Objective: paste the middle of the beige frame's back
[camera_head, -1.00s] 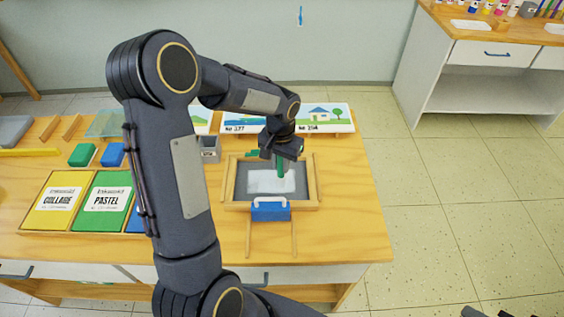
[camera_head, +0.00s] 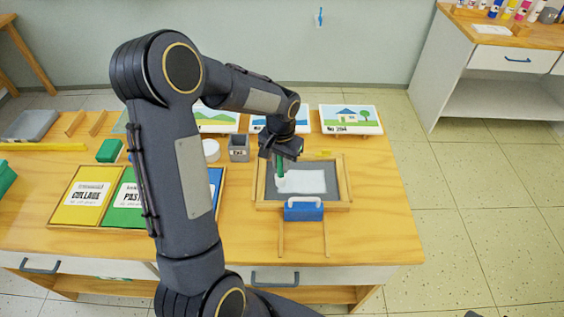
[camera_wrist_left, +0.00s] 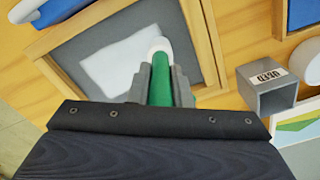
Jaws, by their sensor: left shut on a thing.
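The beige frame (camera_head: 347,180) lies back up on the table, its wooden border around a grey back panel (camera_head: 335,165). A white paste patch (camera_head: 305,181) covers the middle of the panel. My left gripper (camera_head: 280,153) is shut on a green glue stick (camera_head: 280,170), held upright over the left end of the patch. In the left wrist view, the stick (camera_wrist_left: 183,80) sits between the fingers, and its white tip (camera_wrist_left: 161,45) is at the patch's edge; whether it touches is hard to tell. The frame's wooden rail (camera_wrist_left: 212,45) is close by.
A blue block with a white handle (camera_head: 303,211) is at the frame's near edge. A grey box (camera_head: 238,148) and picture cards (camera_head: 350,118) stand behind. Colored packs in a tray (camera_head: 85,193) lie left. The table's right side is clear.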

